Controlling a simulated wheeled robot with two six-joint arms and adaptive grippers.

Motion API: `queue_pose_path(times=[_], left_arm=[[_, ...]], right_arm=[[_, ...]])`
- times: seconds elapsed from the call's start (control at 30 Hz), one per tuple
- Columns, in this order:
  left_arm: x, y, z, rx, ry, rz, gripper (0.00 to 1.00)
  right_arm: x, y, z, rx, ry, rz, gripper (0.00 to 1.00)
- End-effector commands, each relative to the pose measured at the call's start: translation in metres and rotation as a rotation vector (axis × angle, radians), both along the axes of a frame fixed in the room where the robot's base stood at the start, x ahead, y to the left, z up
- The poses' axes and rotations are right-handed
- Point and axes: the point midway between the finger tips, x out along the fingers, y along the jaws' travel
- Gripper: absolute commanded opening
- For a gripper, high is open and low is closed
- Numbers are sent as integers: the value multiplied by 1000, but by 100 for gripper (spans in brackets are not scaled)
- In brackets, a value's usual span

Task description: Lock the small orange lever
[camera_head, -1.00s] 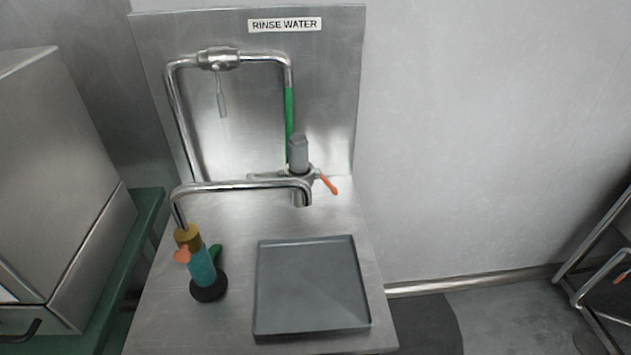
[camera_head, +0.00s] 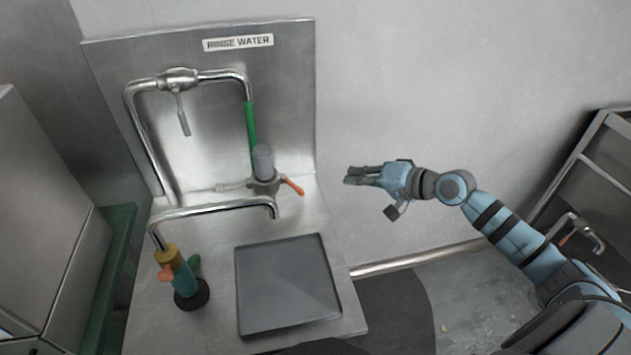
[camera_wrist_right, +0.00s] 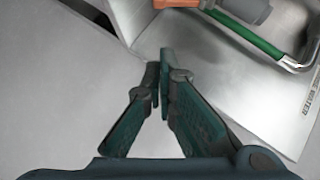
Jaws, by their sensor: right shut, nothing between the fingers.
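An orange lever (camera_head: 294,187) sticks out to the right and slightly down from the metal valve (camera_head: 265,184) under a grey cylinder (camera_head: 263,160). Part of an orange piece (camera_wrist_right: 178,3) shows at the top edge of the right wrist view. A second, smaller orange handle (camera_head: 166,273) sits on the teal fitting (camera_head: 184,281) at the front left. My right gripper (camera_head: 350,174) is shut and empty, to the right of the valve lever and apart from it. Its closed fingers (camera_wrist_right: 161,62) also show in the wrist view. My left gripper is not in view.
A grey tray (camera_head: 290,300) lies on the steel counter (camera_head: 215,325). A curved spout (camera_head: 215,208) reaches over the counter. A green-sleeved pipe (camera_head: 251,125) rises behind the valve. Open space lies right of the counter, before the wall.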

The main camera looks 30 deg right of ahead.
Motion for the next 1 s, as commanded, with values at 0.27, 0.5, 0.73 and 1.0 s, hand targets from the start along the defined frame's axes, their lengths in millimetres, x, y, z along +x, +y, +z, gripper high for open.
queue_pose_path(times=[0.27, 0.5, 0.73, 1.0], left_arm=[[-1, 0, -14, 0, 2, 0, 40], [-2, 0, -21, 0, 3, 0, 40], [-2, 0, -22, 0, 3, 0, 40], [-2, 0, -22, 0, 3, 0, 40]], right_arm=[[47, 22, -25, 7, -3, -2, 0], [76, 48, -48, 2, 1, 2, 0], [80, 64, -60, -1, 1, 1, 0], [80, 65, -60, -2, 1, 0, 0]])
